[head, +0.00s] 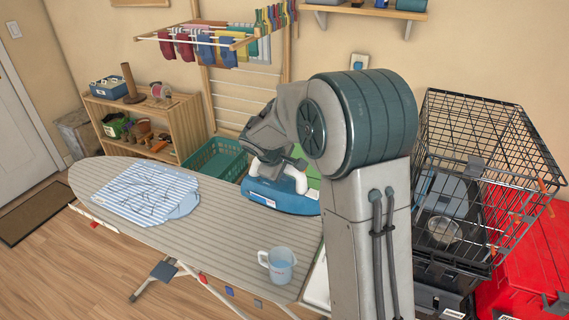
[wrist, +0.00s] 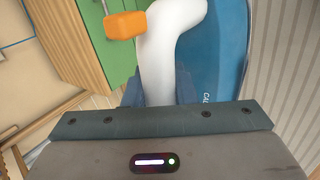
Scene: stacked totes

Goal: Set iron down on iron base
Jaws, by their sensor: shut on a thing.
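The blue iron (head: 275,197) with a white handle is over the right part of the striped ironing board, near its far edge. It also shows in the wrist view (wrist: 222,50), with part of its lettering visible. My gripper (head: 290,172) is shut on the white handle (wrist: 168,50); its dark fingers (wrist: 158,88) sit on both sides of the handle. I cannot tell whether the iron's underside touches the board. I cannot make out the iron base; my arm hides part of the board's right end.
A striped folded cloth (head: 145,193) lies on the left of the ironing board (head: 225,228). A green basket (head: 215,160) is behind. A black wire crate (head: 470,160) stands at right. The board's middle is clear.

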